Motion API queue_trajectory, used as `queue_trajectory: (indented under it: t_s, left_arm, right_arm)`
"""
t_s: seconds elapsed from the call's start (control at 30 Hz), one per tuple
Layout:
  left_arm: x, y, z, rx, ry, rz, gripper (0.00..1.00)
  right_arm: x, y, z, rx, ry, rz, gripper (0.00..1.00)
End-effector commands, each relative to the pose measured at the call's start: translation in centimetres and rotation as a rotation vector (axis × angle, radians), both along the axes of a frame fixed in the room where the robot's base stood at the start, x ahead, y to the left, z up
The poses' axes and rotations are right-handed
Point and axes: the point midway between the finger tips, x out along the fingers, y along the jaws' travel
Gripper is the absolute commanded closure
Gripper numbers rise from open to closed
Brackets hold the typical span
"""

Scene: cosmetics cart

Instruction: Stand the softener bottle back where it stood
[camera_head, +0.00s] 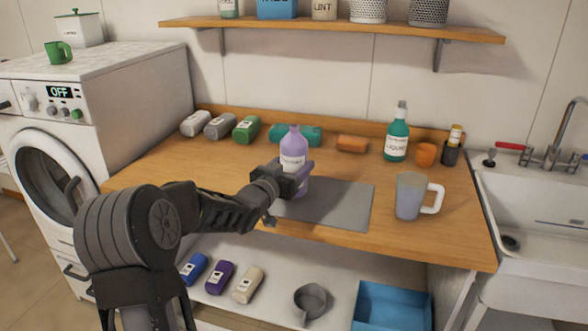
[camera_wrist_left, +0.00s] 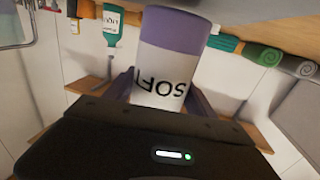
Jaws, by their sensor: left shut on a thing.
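The softener bottle (camera_head: 293,151) is purple with a white label. It is upright over the grey mat (camera_head: 345,204) on the wooden counter. I cannot tell whether its base touches the mat. My left gripper (camera_head: 298,176) is shut on the bottle's body, coming in from the left. In the left wrist view the bottle (camera_wrist_left: 170,75) appears upside down between the fingers, with the letters "SOFT" partly showing. The gripper hides part of the bottle's lower half. My right gripper is not in view.
A grey-white mug (camera_head: 410,195) stands right of the mat. The sink (camera_head: 535,205) is at the right. Counter left of the mat is clear.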

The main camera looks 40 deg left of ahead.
Motion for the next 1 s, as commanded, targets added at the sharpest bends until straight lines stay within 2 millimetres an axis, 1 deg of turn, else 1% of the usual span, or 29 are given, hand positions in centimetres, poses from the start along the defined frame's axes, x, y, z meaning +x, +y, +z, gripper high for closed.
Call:
queue_trajectory:
  t_s: [0.03, 0.1, 0.37, 0.5, 0.53, 0.77, 1.0]
  left_arm:
    - [0.0, 0.0, -0.6, -0.001, -0.002, 0.0, 1.0]
    - [0.0, 0.0, -1.1, 0.0, -0.003, 0.0, 1.0]
    - [0.0, 0.0, -1.2, 0.003, -0.005, 0.0, 1.0]
    - [0.0, 0.0, -1.6, 0.002, -0.005, 0.0, 1.0]
    - [0.0, 0.0, -1.6, 0.001, -0.002, 0.0, 0.34]
    - [0.0, 0.0, -1.5, 0.001, -0.001, 0.0, 0.15]
    - [0.0, 0.0, -1.5, 0.001, -0.001, 0.0, 0.14]
  right_arm:
    - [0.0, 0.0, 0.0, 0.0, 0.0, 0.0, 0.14]
    - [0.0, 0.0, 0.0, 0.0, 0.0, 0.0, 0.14]
    - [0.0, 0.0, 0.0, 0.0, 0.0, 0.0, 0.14]
    - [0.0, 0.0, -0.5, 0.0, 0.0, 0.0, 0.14]
    - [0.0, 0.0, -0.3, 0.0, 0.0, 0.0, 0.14]
    - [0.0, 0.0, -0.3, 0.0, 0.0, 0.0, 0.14]
    - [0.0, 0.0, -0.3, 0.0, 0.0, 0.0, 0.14]
